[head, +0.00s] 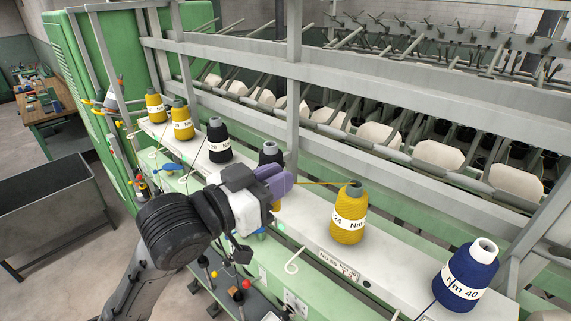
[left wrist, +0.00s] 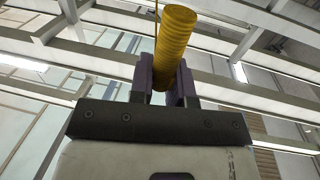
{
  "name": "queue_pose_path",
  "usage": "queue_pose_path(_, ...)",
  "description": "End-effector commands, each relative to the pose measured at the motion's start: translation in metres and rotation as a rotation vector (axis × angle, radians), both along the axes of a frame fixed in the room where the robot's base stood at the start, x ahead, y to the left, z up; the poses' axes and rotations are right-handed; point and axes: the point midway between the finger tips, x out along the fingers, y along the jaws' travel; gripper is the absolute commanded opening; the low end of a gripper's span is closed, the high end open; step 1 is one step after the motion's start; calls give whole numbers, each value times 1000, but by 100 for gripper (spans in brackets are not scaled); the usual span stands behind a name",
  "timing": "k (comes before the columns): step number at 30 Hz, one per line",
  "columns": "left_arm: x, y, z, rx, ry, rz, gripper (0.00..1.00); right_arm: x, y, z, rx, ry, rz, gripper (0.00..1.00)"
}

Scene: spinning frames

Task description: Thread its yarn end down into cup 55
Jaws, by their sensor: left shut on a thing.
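A yellow yarn cone (head: 348,216) with a white label stands upright on the white shelf (head: 312,218). A thin yellow thread (head: 320,184) runs from its top to my left gripper (head: 277,182), over the shelf left of the cone. In the left wrist view the gripper's purple fingers (left wrist: 168,85) are shut on a ribbed yellow yarn end (left wrist: 176,42), which points away from the palm. A thin strand rises beside it. A tag (head: 340,263), apparently reading No 55, is on the shelf front below the cone. I cannot make out the cup's opening. My right gripper is out of view.
A dark cone (head: 270,154) stands just behind my gripper. A navy cone (head: 468,276) stands at the right; black (head: 219,140) and yellow cones (head: 181,120) stand at the left. A white pigtail guide (head: 292,262) juts from the shelf front. A grey upright (head: 293,90) rises behind.

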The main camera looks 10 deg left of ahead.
Motion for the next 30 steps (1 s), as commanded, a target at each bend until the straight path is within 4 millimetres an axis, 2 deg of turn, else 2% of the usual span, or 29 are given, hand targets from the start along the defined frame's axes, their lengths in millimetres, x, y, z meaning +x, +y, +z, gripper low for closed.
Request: queue_pose_path(30,-37,25,-109,1,2,2,0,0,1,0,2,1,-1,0)
